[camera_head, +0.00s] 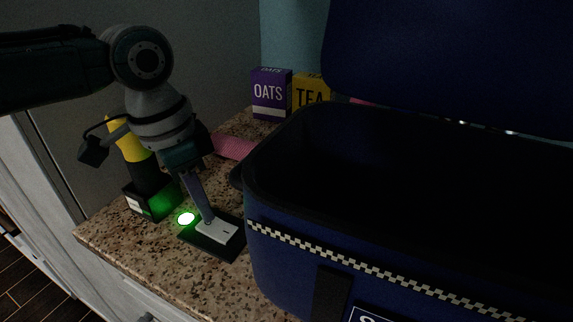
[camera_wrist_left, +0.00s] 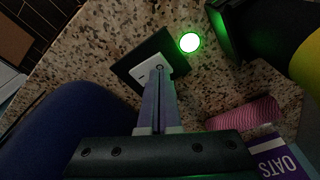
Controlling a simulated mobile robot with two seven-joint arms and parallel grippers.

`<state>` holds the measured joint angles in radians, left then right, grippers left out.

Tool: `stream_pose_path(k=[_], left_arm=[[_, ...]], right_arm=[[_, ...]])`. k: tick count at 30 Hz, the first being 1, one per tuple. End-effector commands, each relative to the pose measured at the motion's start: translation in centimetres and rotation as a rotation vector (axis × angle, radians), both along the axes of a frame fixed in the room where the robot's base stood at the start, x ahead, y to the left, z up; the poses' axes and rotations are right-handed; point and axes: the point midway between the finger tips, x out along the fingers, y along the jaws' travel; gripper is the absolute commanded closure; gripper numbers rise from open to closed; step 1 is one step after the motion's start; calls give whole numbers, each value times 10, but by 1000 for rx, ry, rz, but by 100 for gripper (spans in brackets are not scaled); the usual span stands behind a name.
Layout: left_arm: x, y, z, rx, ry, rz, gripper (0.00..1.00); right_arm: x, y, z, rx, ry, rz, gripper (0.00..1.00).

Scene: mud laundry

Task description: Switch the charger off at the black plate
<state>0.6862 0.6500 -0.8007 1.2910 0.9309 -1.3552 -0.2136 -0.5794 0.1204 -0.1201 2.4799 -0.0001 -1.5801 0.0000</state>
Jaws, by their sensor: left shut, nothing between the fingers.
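The black plate (camera_head: 192,237) lies on the granite counter and bears a pale grey switch (camera_head: 218,231). It also shows in the left wrist view, plate (camera_wrist_left: 128,66) and switch (camera_wrist_left: 141,79). A round green light (camera_head: 186,219) glows beside the plate. The charger (camera_head: 150,201) is a dark block with a green glow, holding a black and yellow tool (camera_head: 132,147). My left gripper (camera_head: 208,219) is shut and empty, its fingertips pointing down at the switch's left end. In the wrist view the fingertips (camera_wrist_left: 158,72) overlap the switch; contact cannot be told. My right gripper is not in view.
A large open navy bag (camera_head: 290,235) with a checked trim stands close on the plate's right. Behind are a pink textured item (camera_head: 233,147), an oats box (camera_head: 271,94) and a tea box (camera_head: 312,88). Bare counter lies in front of the plate.

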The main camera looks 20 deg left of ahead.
Motion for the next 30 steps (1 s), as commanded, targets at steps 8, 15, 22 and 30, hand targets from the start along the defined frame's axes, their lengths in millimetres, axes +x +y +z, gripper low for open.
stream_pose_path(k=[8,15,22,30], left_arm=[[0,0,-5,0,0,0,100],[0,0,-8,0,0,0,100],[0,0,-12,0,0,0,100],[0,0,-2,0,0,0,100]], right_arm=[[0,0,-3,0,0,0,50],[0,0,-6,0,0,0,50],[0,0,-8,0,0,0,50],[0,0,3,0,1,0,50]])
